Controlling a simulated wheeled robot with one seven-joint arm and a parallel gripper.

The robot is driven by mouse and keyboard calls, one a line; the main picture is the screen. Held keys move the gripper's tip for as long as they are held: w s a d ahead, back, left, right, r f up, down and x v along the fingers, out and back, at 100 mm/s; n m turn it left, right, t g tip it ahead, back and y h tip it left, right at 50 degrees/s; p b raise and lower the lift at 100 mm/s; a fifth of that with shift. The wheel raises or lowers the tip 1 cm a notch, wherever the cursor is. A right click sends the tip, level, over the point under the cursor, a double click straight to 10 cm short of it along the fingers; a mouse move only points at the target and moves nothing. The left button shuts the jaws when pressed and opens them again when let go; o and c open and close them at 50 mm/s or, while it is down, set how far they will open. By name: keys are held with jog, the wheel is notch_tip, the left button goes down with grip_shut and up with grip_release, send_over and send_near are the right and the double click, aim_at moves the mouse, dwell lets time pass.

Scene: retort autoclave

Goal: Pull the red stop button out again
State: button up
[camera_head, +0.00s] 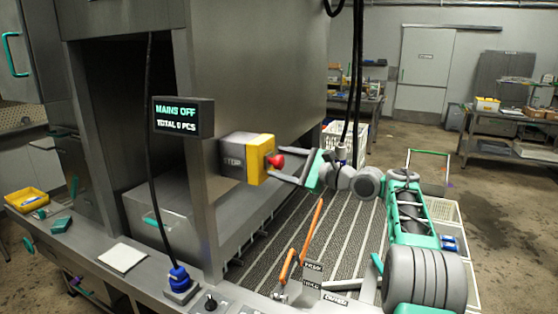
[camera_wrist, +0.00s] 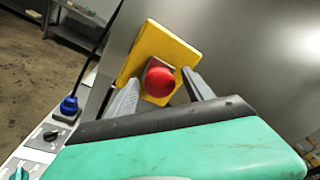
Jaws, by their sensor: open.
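The red stop button (camera_head: 275,161) sticks out of a yellow plate (camera_head: 262,146) on the front of a grey box (camera_head: 233,156) on the machine. My gripper (camera_head: 280,166) is open, level with the button, its fingers pointing left at it. In the wrist view the red button (camera_wrist: 159,80) sits in front of the yellow plate (camera_wrist: 177,53), with the fingers of my gripper (camera_wrist: 158,88) on either side of it. I cannot tell whether either finger touches the button. A screen (camera_head: 183,117) reads "MAINS OFF" and "TOTAL 0 PCS".
A blue plug with a black cable (camera_head: 179,278) stands on the front ledge, beside a dark knob (camera_head: 211,301). An orange lever (camera_head: 287,266) rises below my arm. A striped conveyor (camera_head: 333,238) runs beneath.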

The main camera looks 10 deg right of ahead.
jog(key=shift+w+a, duration=0.25)
jog(key=shift+a, duration=0.05)
grip_shut()
dwell(0.5)
dwell(0.3)
